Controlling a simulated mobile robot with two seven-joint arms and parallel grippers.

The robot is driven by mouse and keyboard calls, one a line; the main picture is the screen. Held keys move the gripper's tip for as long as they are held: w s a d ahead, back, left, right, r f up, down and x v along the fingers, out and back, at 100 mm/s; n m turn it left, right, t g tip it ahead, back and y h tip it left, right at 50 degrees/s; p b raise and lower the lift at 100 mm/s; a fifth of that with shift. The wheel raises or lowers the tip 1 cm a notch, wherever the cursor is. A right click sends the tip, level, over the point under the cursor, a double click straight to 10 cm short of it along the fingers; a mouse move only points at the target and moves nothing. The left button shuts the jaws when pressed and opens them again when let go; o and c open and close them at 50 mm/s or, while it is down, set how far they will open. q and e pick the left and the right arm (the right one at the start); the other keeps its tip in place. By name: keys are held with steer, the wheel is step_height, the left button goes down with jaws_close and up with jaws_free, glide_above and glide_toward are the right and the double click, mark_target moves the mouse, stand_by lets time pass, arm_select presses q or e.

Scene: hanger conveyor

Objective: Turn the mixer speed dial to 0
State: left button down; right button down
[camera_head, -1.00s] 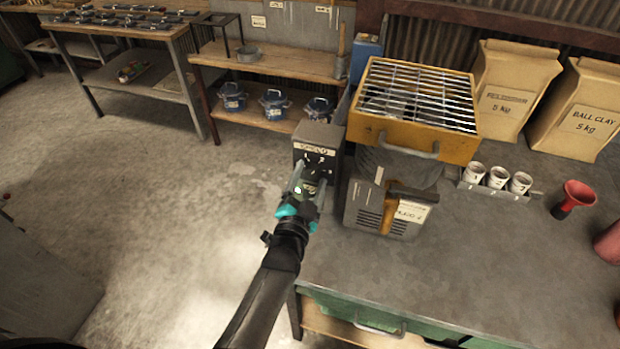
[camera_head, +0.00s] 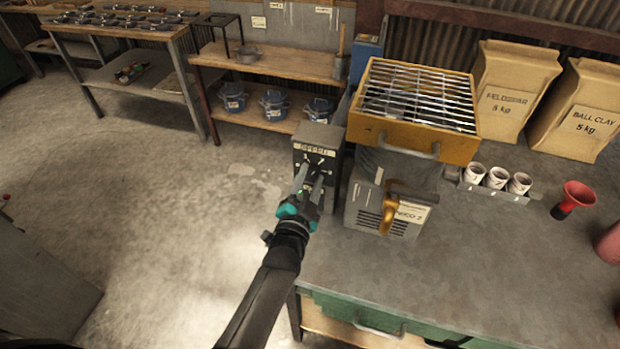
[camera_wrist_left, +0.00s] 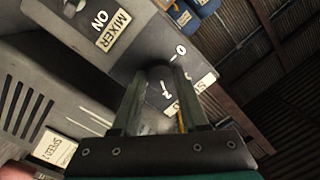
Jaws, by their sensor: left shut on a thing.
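The speed dial (camera_wrist_left: 158,78) is a dark knob on the face of a grey control box (camera_head: 318,143) at the left end of the bench. My left gripper (camera_wrist_left: 160,88) is shut on the dial, with one finger on each side of it in the left wrist view. In the head view the left gripper (camera_head: 310,182) reaches the box face from below. A white 0 shows beyond the dial, and other marks are partly hidden by the fingers. I cannot tell exactly where the dial points. My right gripper is not in view.
A MIXER label (camera_wrist_left: 114,31) and ON mark sit near the dial. The grey mixer housing (camera_head: 365,215) under a yellow grated hopper (camera_head: 412,145) stands close to the right. Cups (camera_head: 496,178) and a red funnel (camera_head: 573,198) stand farther right. The front bench top (camera_head: 450,270) is clear.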

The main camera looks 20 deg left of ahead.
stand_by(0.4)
arm_select(q)
steer(key=n+p, duration=0.1)
steer(key=n, duration=0.2)
steer(key=shift+r, duration=0.1)
steer(key=n, duration=0.2)
steer(key=shift+n+p, duration=0.4)
steer(key=n, duration=0.2)
steer(key=shift+n+g, duration=0.3)
steer(key=n, duration=0.3)
steer(key=shift+h+p, duration=0.3)
steer(key=n, duration=0.5)
steer(key=shift+a+h+b, duration=0.15)
steer(key=shift+h+b, duration=0.15)
steer(key=shift+b, duration=0.05)
steer(key=n+b, duration=0.2)
steer(key=n, duration=0.4)
steer(key=shift+h, duration=0.3)
steer(key=shift+n, duration=0.3)
steer(key=shift+c, duration=2.1)
jaws_free()
